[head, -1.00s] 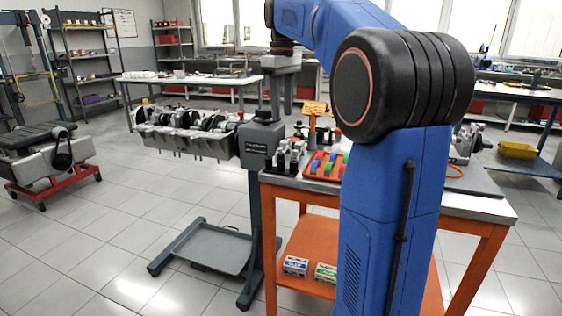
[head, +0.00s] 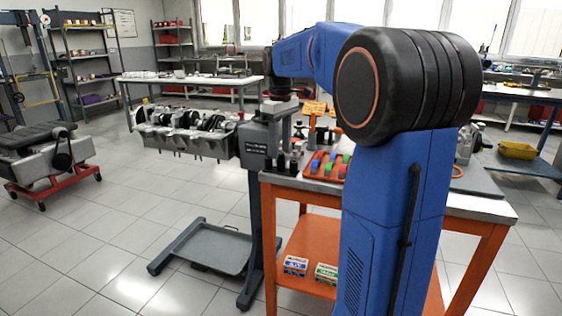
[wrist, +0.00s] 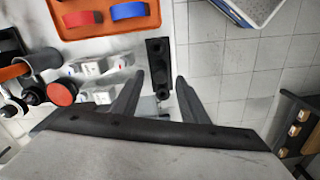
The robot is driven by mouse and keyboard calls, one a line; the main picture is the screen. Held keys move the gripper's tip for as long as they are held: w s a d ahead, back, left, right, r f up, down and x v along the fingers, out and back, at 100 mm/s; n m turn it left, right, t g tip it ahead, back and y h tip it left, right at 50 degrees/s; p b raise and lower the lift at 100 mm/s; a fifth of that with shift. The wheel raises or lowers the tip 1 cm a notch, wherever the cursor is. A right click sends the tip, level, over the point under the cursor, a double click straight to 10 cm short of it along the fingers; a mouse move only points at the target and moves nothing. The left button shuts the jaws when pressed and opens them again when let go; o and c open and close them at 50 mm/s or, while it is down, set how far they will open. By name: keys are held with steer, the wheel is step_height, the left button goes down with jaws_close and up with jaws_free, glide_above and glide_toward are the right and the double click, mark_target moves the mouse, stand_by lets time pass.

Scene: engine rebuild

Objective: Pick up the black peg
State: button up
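Black pegs (head: 282,162) stand at the near left corner of the orange-framed table in the head view. In the wrist view a dark strip with round black tops in a row (wrist: 157,60) lies ahead of and between my fingers; these look like the same pegs from above. My gripper (wrist: 156,90) is open, one finger on each side of the row's near end. I see no contact with a peg. The fingers are hard to make out in the head view.
An orange tray (wrist: 105,18) with red and blue parts lies beside the pegs. Small white-and-metal blocks (wrist: 95,68) and a red-topped tool (wrist: 62,93) are left of my fingers. An engine block (head: 190,135) hangs on a stand left of the table.

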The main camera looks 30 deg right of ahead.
mark_target(281, 153)
steer(key=shift+f, duration=0.35)
steer(key=shift+c, duration=0.2)
jaws_close()
steer(key=shift+r, duration=0.15)
step_height(281, 153, up, 10)
steer(key=shift+s, duration=0.1)
stand_by(0.3)
